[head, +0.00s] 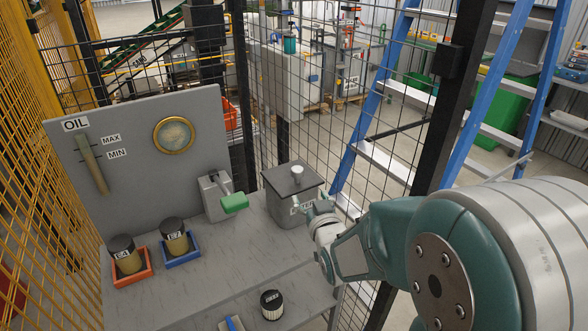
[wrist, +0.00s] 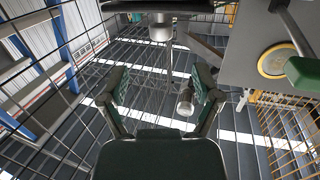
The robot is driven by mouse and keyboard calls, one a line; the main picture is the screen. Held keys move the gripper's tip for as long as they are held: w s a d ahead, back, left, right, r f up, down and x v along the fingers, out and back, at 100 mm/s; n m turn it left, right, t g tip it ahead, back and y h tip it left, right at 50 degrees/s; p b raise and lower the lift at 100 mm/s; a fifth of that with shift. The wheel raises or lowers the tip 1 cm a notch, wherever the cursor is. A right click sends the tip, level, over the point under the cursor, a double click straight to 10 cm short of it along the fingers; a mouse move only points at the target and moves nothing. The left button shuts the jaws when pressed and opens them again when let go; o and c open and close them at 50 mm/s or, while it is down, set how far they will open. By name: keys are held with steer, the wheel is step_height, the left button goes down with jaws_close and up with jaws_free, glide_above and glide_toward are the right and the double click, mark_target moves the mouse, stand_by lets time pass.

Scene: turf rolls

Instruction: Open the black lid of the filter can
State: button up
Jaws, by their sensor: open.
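The filter can (head: 284,208) is a grey box standing at the right end of the grey bench, its label partly hidden by my gripper. Its black lid (head: 280,178) lies flat on top, with a pale round knob (head: 297,171) standing up from it. In the wrist view, a dark edge that looks like the lid (wrist: 180,6) crosses the top, with the knob (wrist: 160,30) pointing down in the picture. My gripper (head: 312,203) is at the can's near right side, just below lid height. In the wrist view my gripper (wrist: 160,80) has its fingers spread and nothing between them.
A lever with a green handle (head: 235,203) stands left of the can. Jars E4 (head: 127,259) and E7 (head: 175,240) sit in orange and blue trays. Mesh fencing (head: 345,110) rises behind the can.

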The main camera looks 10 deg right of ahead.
mark_target(299, 176)
steer(key=shift+t, duration=0.5)
steer(key=w, duration=1.1)
steer(key=shift+w+a+f, duration=0.1)
steer(key=shift+a+f, duration=0.05)
steer(key=shift+a, duration=0.2)
jaws_close()
